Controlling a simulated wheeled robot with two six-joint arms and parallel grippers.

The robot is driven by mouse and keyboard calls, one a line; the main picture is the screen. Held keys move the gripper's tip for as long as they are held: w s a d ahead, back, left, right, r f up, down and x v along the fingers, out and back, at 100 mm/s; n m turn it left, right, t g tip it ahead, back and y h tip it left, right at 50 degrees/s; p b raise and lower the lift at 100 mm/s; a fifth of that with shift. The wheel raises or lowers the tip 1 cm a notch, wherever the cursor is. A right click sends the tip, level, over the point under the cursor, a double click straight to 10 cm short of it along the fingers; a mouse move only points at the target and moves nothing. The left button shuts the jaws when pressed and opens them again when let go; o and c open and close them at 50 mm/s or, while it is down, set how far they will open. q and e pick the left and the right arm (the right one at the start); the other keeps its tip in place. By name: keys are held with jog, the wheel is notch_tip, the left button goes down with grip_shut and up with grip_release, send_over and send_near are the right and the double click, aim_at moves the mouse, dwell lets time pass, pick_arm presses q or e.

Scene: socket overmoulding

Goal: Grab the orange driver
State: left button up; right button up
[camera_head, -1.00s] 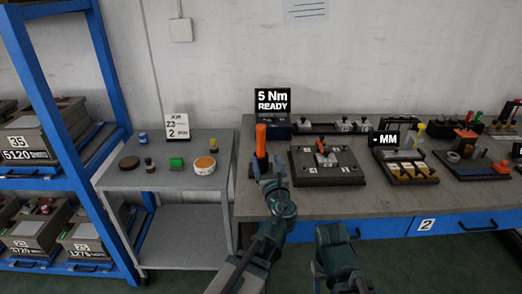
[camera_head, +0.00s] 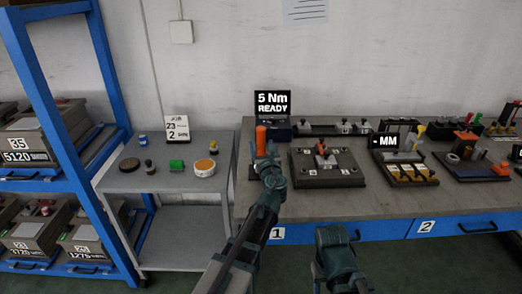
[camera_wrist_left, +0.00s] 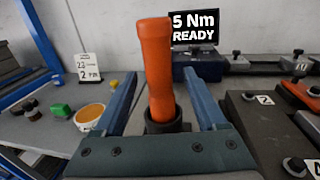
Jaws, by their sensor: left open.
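The orange driver (camera_head: 261,138) stands upright near the left end of the workbench. In the left wrist view the driver (camera_wrist_left: 157,70) rises from a dark round holder (camera_wrist_left: 165,122). My left gripper (camera_head: 264,153) is open around the driver; its two blue fingers (camera_wrist_left: 160,80) are on either side of the handle, with visible gaps. The gripper hides the driver's lower part in the head view. My right arm's end (camera_head: 334,240) shows at the bottom of the head view, in front of the bench; its jaws cannot be made out.
A "5 Nm READY" display (camera_head: 272,103) stands behind the driver. A dark fixture plate (camera_head: 325,180) is to its right, with more fixtures farther right. A grey side table (camera_head: 130,180) with small jars and a job card (camera_head: 176,128) is to the left.

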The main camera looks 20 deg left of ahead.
pick_arm(q)
jog(key=shift+x, duration=0.75)
jog(key=shift+s, duration=0.1)
jog(key=shift+c, duration=0.2)
grip_shut()
dwell(0.5)
